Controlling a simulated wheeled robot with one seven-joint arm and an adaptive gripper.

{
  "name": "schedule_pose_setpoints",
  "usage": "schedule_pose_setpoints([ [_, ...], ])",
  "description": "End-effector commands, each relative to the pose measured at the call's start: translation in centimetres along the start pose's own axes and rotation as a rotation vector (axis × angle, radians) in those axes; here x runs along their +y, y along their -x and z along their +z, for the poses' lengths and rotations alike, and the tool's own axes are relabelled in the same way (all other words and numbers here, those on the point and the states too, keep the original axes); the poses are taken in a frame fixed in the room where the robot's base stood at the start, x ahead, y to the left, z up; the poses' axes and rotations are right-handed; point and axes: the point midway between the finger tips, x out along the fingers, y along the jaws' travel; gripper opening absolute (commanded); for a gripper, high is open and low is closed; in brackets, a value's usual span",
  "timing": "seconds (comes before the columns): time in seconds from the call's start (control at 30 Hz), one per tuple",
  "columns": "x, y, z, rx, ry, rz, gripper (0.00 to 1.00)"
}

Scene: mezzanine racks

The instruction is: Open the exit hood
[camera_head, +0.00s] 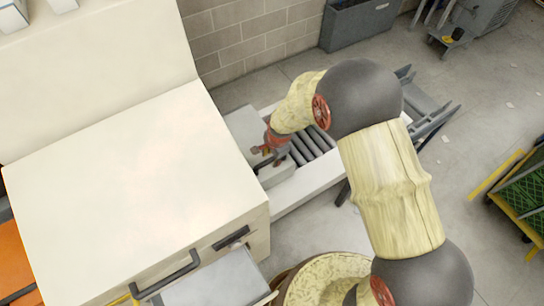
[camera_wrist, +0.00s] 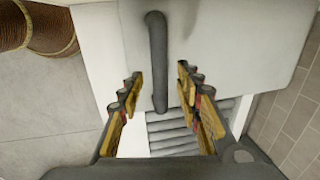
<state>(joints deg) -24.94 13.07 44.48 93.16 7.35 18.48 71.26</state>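The exit hood (camera_head: 243,122) is a pale grey panel at the right side of the large cream machine (camera_head: 120,150), over the start of a roller conveyor. Its dark bar handle (camera_head: 264,164) shows partly beside my gripper (camera_head: 270,145). In the wrist view the hood (camera_wrist: 235,45) fills the upper part, and the handle (camera_wrist: 157,60) runs upright in the middle. My gripper (camera_wrist: 159,85) is open, with one yellow-and-dark finger on each side of the handle's lower end. Gaps show between both fingers and the bar. The hood appears down.
Conveyor rollers (camera_head: 308,146) run right from the hood, in a white frame. A drawer-like grey tray (camera_head: 205,282) and a dark handle (camera_head: 165,276) are at the machine's front. A brick wall (camera_head: 250,35) stands behind. Open floor lies right; a green cart (camera_head: 522,195) stands there.

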Motion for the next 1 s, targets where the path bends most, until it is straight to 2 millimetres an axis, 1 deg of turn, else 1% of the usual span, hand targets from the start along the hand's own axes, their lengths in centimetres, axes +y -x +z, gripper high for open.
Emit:
schedule_pose_setpoints([
  [0.13, -0.03, -0.69, 0.0, 0.0, 0.0, -0.001, 0.35],
  [0.37, -0.04, -0.74, -0.01, 0.0, 0.0, -0.001, 0.35],
  [0.9, -0.04, -0.71, -0.01, 0.0, 0.0, -0.001, 0.04],
  [1.0, -0.04, -0.71, -0.01, 0.0, 0.0, -0.001, 0.0],
])
